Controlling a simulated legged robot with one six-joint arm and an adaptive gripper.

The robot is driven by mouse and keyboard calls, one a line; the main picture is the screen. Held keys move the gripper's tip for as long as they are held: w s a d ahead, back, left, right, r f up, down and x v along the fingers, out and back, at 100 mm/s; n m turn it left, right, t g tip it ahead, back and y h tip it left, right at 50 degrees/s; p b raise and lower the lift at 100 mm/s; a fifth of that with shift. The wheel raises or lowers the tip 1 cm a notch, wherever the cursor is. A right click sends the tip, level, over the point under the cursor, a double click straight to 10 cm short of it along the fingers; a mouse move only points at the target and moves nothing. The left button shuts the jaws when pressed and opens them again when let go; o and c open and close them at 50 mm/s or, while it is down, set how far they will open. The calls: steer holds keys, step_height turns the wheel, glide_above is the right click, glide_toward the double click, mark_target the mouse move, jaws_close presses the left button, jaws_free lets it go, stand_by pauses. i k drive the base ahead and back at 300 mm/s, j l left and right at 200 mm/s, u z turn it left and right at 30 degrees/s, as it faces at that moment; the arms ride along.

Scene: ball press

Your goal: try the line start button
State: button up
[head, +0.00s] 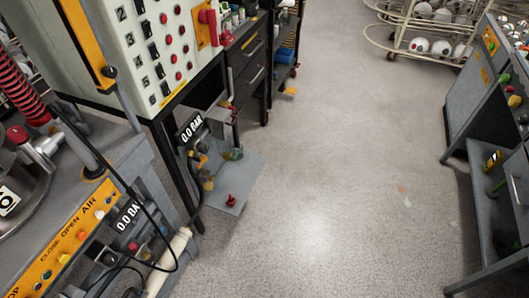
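No button that I can read as line start shows. A yellow button strip (70,238) at the lower left carries several coloured buttons and the words CLOSE, OPEN and AIR; its near end is cut off by the frame. A pale control cabinet (125,50) at the upper left has rows of black switches and red round buttons, with labels too small to read. A grey console (472,95) at the right has a yellow panel (490,40) with small buttons, also unreadable. My gripper is not in view.
Open concrete floor (310,170) runs up the middle. A dark drawer cabinet (246,62) stands beyond the control cabinet. A wire rack with balls (430,30) is at the top right. A low grey plate (236,180) with fittings juts into the floor space at the left.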

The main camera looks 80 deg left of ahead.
mark_target(63, 258)
steer(key=u, duration=4.35)
